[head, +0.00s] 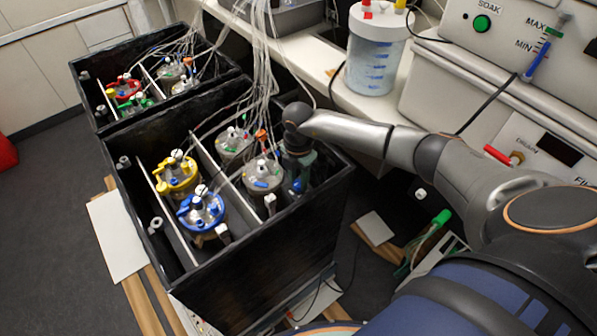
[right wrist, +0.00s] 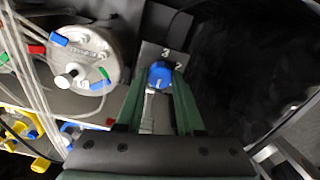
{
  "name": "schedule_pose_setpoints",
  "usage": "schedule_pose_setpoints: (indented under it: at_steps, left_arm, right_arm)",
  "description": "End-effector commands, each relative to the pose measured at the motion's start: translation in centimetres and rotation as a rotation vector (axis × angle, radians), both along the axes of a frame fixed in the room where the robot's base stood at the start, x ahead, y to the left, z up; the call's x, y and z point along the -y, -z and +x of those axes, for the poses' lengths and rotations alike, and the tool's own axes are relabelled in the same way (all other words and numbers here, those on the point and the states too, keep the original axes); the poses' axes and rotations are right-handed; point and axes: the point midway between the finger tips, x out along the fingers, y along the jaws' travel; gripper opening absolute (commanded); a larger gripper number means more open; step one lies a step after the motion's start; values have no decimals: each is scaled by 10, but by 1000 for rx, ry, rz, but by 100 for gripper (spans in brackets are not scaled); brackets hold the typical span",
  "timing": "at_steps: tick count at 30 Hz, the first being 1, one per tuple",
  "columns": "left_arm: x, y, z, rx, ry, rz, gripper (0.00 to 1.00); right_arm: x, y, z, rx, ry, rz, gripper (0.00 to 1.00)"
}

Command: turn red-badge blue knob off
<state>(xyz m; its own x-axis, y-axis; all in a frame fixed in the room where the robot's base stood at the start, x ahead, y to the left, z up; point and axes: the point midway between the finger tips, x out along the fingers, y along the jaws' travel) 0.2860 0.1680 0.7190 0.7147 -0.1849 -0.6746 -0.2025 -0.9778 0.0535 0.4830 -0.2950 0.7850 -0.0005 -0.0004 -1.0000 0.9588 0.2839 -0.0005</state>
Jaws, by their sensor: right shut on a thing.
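The blue knob (right wrist: 160,75) sits on a dark plate with white digits in the right wrist view. In the head view, a bit of blue (head: 298,186) shows below my right gripper (head: 299,172), inside the right end of the large black box. My right gripper's green fingers (right wrist: 158,92) are shut on the blue knob, one on each side. The knob's lower side is partly hidden by the fingers. A grey-lidded vessel (right wrist: 85,62) with red, blue and green pieces stands left of the knob. I cannot make out a red badge on the knob itself. My left gripper is not in view.
The black box (head: 265,262) holds several vessels, including yellow-topped (head: 177,178) and blue-topped (head: 203,212) ones. Many thin tubes hang over it. A second black box (head: 105,70) stands behind. A white bench with a clear container (head: 375,55) lies behind my right arm.

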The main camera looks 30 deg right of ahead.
Motion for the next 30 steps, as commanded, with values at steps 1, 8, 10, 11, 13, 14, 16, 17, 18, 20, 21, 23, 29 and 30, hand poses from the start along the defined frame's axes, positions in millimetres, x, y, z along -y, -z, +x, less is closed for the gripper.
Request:
schedule_pose_setpoints:
  at_steps: [1,8,10,11,13,14,16,17,18,20,21,23,29,30]
  left_arm:
    - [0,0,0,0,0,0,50]
    - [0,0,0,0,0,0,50]
    - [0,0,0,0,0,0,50]
    - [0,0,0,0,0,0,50]
    - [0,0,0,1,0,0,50]
    - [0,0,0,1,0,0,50]
    - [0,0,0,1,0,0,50]
    - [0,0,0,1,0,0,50]
    - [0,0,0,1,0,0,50]
    - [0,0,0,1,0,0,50]
    - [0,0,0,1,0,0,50]
    - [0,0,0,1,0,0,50]
    - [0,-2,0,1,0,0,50]
    - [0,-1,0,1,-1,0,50]
  right_arm:
    - [0,-1,1,2,3,1,0]
    - [0,-1,1,2,2,1,42]
    - [0,-1,1,2,2,1,50]
    - [0,-1,1,2,2,1,53]
    - [0,0,0,1,1,0,61]
    - [0,0,0,1,1,0,65]
    - [0,0,0,1,1,0,66]
    - [0,0,0,1,1,0,66]
    - [0,0,0,1,0,0,66]
    - [0,0,0,1,0,0,66]
    - [0,0,0,1,0,0,66]
    - [0,-2,0,1,0,0,66]
    - [1,-28,1,5,-1,0,66]
    - [1,-36,2,6,0,0,66]
